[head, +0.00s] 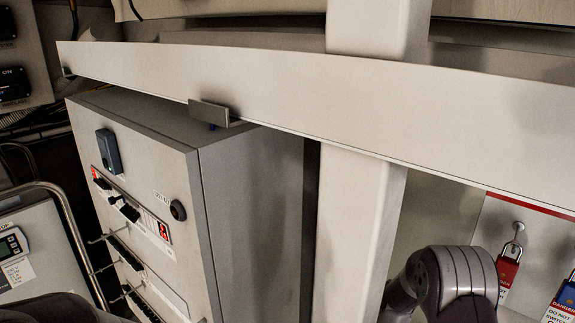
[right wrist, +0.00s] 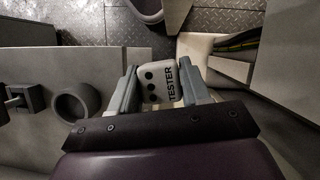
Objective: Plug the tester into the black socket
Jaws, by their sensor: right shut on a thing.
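In the right wrist view my right gripper (right wrist: 160,76) is shut on the tester (right wrist: 157,88), a small white block with black dots and the word TESTER. In the head view a round black fitting (head: 178,210), which looks like the black socket, sits on the upper right of the grey cabinet's front. A tiny label beside it is not clearly readable. A round grey ring (right wrist: 76,103) stands on a flat panel left of the tester in the right wrist view, apart from it; I cannot tell whether it is the same fitting. My left gripper is out of view.
The grey cabinet (head: 250,210) carries a dark blue-grey box (head: 108,151) and several black switches. A pale beam (head: 300,100) and an upright post (head: 358,230) cross in front. Red (head: 509,268) and blue (head: 566,295) padlocks hang at right.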

